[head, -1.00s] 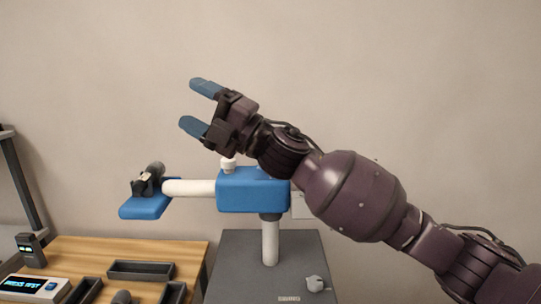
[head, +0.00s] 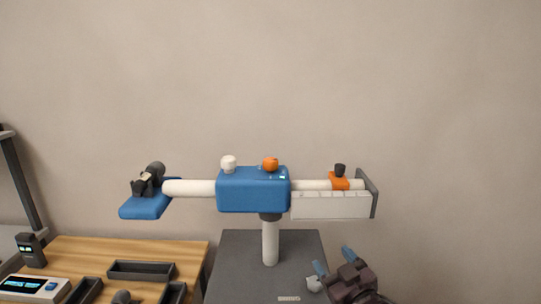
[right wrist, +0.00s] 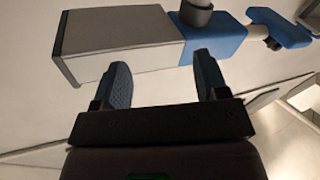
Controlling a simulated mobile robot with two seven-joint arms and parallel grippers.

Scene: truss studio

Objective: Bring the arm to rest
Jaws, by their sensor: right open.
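My right gripper (head: 334,260) is low at the bottom right of the head view, in front of the right edge of the dark grey stand. Its two blue fingers are apart and nothing is between them. The right wrist view also shows the open fingers (right wrist: 160,85), with the blue and white beam device beyond them. My left gripper is in neither view.
The beam device has a blue housing (head: 253,190) on a white post above the grey stand (head: 235,262). A blue plate (head: 145,207) hangs at its left end. A wooden table (head: 190,251) with dark trays (head: 142,270) is at left. The wall area above is clear.

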